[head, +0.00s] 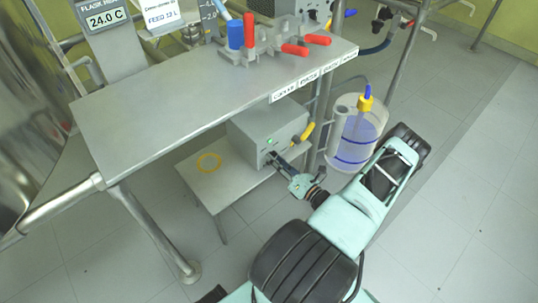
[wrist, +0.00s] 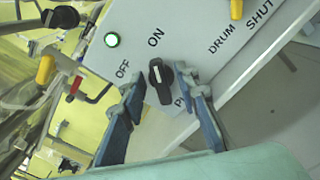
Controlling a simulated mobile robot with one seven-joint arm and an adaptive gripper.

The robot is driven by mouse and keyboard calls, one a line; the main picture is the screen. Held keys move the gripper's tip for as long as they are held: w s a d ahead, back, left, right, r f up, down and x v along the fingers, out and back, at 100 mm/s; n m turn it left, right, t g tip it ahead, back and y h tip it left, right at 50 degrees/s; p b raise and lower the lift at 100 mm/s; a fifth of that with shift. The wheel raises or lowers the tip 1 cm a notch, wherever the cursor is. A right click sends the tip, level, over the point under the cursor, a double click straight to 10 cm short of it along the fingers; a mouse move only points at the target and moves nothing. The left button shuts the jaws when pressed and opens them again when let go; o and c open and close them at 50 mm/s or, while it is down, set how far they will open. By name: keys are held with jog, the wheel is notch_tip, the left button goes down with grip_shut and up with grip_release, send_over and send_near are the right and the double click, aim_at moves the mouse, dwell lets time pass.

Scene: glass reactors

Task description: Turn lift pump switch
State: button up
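The pump switch is a black knob (wrist: 160,82) on the face of a light grey box (head: 265,138). In the wrist view its white mark points up toward the "ON" label; "OFF" is to its left. My gripper (wrist: 160,88) is open, with one dark blue finger on each side of the knob. A small gap shows at the left finger; whether the right finger touches the knob I cannot tell. In the head view my gripper (head: 275,162) reaches the box front, and the knob is hidden there.
The box stands on a low shelf (head: 205,185) under a metal table (head: 175,95). A yellow handle (head: 300,138) is on the box's right. A clear drum (head: 355,135) with blue bands stands right of the box. Open floor lies right.

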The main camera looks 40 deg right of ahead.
jog(key=shift+w, duration=0.15)
grip_shut()
jog(key=shift+n, duration=0.3)
jog(key=n+p, duration=0.1)
jog(key=n, duration=0.4)
jog(key=shift+a+r, duration=0.15)
jog(key=n+p, duration=0.1)
jog(key=n, duration=0.4)
jog(key=shift+a+n, duration=0.1)
jog(key=shift+n, duration=0.2)
dwell(0.5)
grip_release()
